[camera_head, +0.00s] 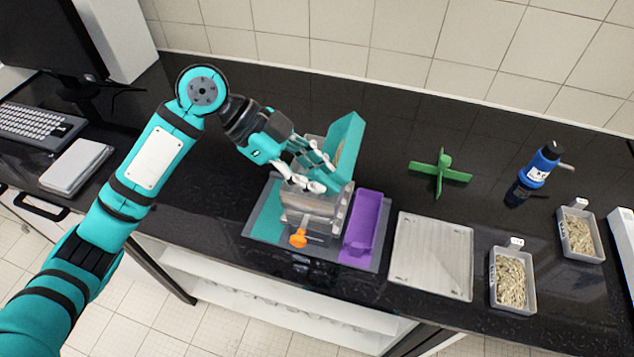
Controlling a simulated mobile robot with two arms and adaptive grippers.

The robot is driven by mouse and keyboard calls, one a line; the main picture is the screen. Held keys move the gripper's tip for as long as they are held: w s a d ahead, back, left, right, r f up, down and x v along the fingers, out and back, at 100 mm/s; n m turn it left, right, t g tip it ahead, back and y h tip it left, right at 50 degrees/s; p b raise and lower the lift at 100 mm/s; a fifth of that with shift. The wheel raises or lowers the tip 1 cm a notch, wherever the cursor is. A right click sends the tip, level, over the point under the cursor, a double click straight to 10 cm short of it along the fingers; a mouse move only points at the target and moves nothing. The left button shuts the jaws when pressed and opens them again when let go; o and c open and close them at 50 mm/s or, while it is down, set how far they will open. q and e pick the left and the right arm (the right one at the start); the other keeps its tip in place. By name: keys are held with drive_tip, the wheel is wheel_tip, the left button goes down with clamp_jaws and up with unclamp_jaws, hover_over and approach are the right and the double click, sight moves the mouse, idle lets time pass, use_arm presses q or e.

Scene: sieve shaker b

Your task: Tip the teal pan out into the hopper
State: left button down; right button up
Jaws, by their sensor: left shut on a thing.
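The teal pan (350,138) is steeply tilted above the back right of the grey metal hopper (312,210). A little tan material shows at the pan's inner edge. My left gripper (318,172) comes in from the left and is shut on the pan; its fingers partly hide the pan and the hopper's top. I cannot tell whether the pan touches the hopper or whether material is falling. My right gripper is not in view.
A purple pan (362,226) stands right of the hopper, and an orange knob (298,238) is at its front. A grey plate (432,256), two trays of grainy material (513,280) (579,235), a green cross-shaped object (440,172) and a blue bottle (540,166) stand to the right.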

use_arm(q)
drive_tip(key=h+b, duration=0.1)
drive_tip(key=b, duration=0.1)
drive_tip(key=h+b, duration=0.1)
drive_tip(key=b, duration=0.1)
drive_tip(key=a+g+h+b, duration=0.1)
drive_tip(key=h, duration=0.1)
drive_tip(key=shift+w+a+f+b, duration=0.1)
drive_tip(key=shift+f+b, duration=0.25)
drive_tip(key=shift+b, duration=0.05)
drive_tip(key=h+b, duration=0.2)
drive_tip(key=b, duration=0.3)
drive_tip(key=a+g+h+b, duration=0.1)
drive_tip(key=h+b, duration=0.1)
drive_tip(key=b, duration=0.3)
drive_tip(key=h+b, duration=0.3)
drive_tip(key=b, duration=0.1)
drive_tip(key=shift+w+a+f+g+b, duration=0.15)
drive_tip(key=shift+w+a+g+b, duration=0.1)
drive_tip(key=shift+a+g+b, duration=0.15)
